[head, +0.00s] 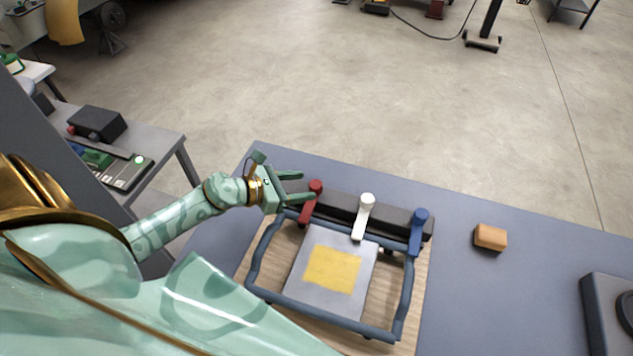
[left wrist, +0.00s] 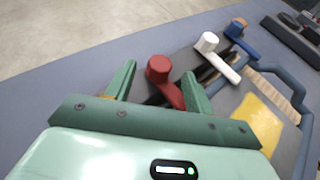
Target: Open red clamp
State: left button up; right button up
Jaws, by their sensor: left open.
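The red clamp (head: 311,202) is a lever with a round knob at the left end of a dark bar on the fixture. It also shows in the left wrist view (left wrist: 160,70). My left gripper (head: 299,187) is open at the red clamp. In the left wrist view its two fingers (left wrist: 158,82) stand on either side of the red lever, and I cannot tell whether they touch it. The white clamp (head: 366,205) and the blue clamp (head: 418,232) stand to the right on the same bar. My right gripper is not in view.
A blue tube frame (head: 256,250) surrounds a grey plate (head: 307,262) with a yellow patch on a wooden board. An orange block (head: 490,238) lies to the right on the blue-grey table (head: 455,285). A dark device (head: 610,312) sits at the right edge.

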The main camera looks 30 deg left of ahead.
aim_at(313, 185)
pick_arm(q)
jog(key=x, duration=0.5)
grip_shut()
